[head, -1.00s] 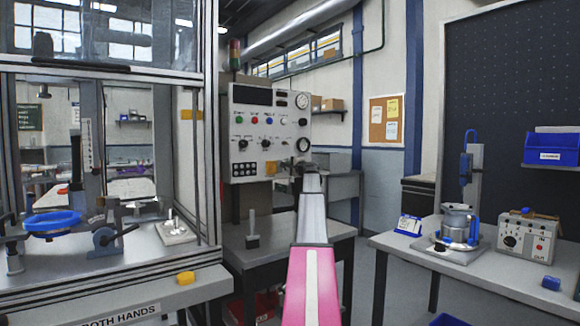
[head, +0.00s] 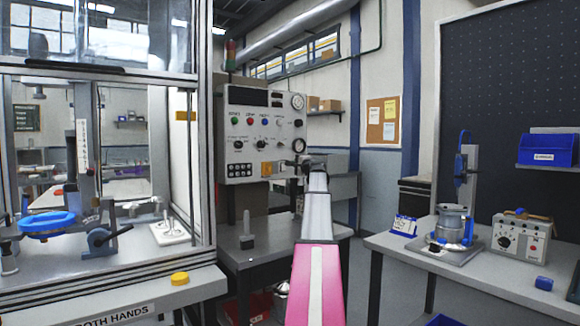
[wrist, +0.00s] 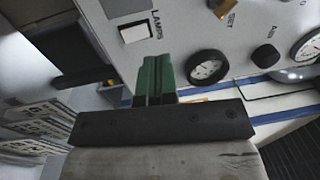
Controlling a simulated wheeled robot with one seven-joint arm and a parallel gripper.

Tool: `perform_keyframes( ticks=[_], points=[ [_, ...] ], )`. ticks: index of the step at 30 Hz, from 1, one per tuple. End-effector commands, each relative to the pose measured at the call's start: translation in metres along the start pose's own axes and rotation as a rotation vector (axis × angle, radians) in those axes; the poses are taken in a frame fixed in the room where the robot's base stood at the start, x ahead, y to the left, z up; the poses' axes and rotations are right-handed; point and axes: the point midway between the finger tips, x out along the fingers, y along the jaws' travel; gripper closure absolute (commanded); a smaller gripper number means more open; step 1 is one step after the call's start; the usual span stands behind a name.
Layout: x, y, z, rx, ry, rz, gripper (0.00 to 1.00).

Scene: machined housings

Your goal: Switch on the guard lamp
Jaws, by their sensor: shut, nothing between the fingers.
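The grey control panel (head: 265,135) stands behind the bench, with coloured buttons, black knobs, a row of small black switches and gauges. In the wrist view, a white rocker switch (wrist: 134,33) sits on the panel face (wrist: 185,30) beside a label reading "LAMPS". My gripper (wrist: 154,65) shows there as green fingers pressed together and empty, just below the switch in the picture. I cannot tell whether they touch the panel. In the head view my gripper (head: 303,162) is small, at the panel's lower right edge. Whether any guard lamp is lit cannot be made out.
A round gauge (wrist: 208,67) and a black knob (wrist: 265,55) lie to the right of the fingers. The guarded press with a blue ring (head: 48,222) stands left. A bench (head: 470,262) with a fixture and a small meter box (head: 520,238) stands right.

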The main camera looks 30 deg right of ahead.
Motion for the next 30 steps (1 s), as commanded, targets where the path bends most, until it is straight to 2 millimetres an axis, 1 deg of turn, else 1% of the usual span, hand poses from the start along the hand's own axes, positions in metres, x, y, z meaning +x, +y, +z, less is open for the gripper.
perform_keyframes(
  ticks=[1,3,6,9,12,30],
  points=[
    [-0.015,-0.002,0.002,-0.001,0.001,0.0,1.0],
    [-0.028,-0.005,0.001,-0.001,0.001,0.0,1.0],
    [-0.043,-0.009,0.001,0.0,0.001,0.0,1.0],
    [-0.052,-0.011,0.001,0.001,0.0,0.0,1.0],
    [-0.056,-0.013,0.0,0.001,-0.001,0.0,1.0],
    [-0.055,-0.013,0.0,0.001,0.0,0.0,1.0]
  ],
)
